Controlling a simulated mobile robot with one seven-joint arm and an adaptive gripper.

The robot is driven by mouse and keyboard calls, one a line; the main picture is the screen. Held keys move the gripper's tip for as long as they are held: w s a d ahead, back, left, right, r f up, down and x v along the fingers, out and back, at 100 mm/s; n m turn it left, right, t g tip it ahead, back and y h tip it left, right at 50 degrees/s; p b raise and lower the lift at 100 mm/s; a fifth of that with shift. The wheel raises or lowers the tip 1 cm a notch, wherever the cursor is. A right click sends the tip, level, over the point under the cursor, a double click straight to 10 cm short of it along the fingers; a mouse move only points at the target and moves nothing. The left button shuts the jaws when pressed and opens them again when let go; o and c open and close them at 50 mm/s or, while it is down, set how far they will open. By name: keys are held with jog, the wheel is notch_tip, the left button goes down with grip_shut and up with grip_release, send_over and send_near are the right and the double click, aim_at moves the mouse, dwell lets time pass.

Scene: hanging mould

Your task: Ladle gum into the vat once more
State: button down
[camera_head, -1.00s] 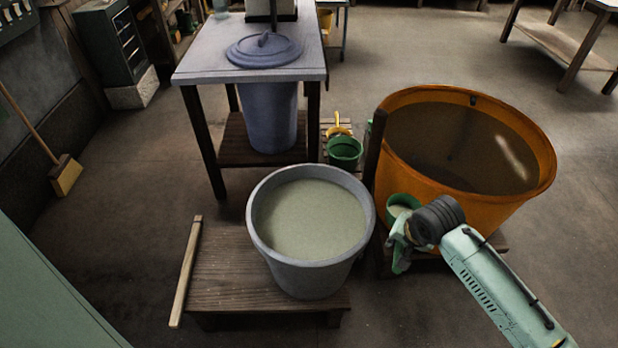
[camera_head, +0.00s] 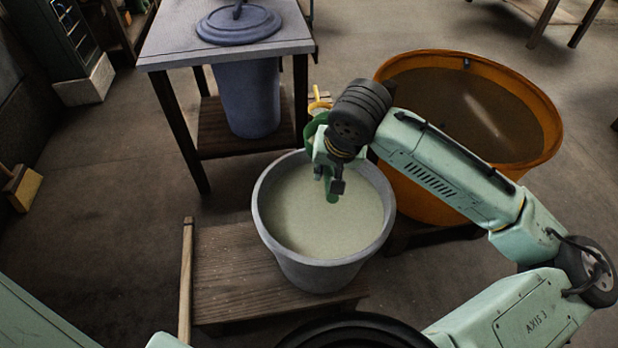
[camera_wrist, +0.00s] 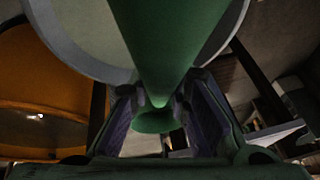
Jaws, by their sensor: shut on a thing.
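My gripper (camera_head: 330,170) is shut on the green ladle (camera_head: 333,193), over the grey tub (camera_head: 268,235). The tub holds pale greenish gum (camera_head: 320,225) and stands on a low wooden platform. The lower green part of the ladle reaches down over the gum; whether it touches the surface I cannot tell. In the wrist view the ladle (camera_wrist: 165,40) runs between both fingers, with the tub's rim (camera_wrist: 75,50) beyond. The ladle's contents do not show. The orange vat (camera_head: 540,105) stands to the right with dark brown liquid in it, partly behind my arm.
A grey-topped table (camera_head: 165,45) with a blue lid (camera_head: 240,25) stands behind; a blue bin (camera_head: 250,100) is under it. A yellow-handled item (camera_head: 318,104) lies behind my gripper. A wooden stick (camera_head: 186,280) rests at the platform's left edge.

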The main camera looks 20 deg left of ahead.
notch_tip(320, 180, down, 18)
jog(key=w+g+h+b, duration=0.1)
jog(key=g+b, duration=0.1)
jog(key=b, duration=0.6)
jog(key=shift+w+a, duration=0.25)
jog(key=shift+a, duration=0.05)
jog(key=shift+s+f+b, duration=0.1)
jog(key=shift+f+b, duration=0.05)
jog(key=shift+b, duration=0.3)
dwell(0.8)
jog(key=shift+s+d+f+t+y+b, duration=0.2)
jog(key=shift+s+t+b, duration=0.2)
jog(key=shift+b, duration=0.5)
jog(key=shift+s+d+f+t+y+b, duration=0.1)
jog(key=shift+s+f+t+y+b, duration=0.15)
jog(key=shift+t+b, duration=0.45)
jog(key=shift+s+r+b, duration=0.1)
jog(key=shift+b, duration=0.25)
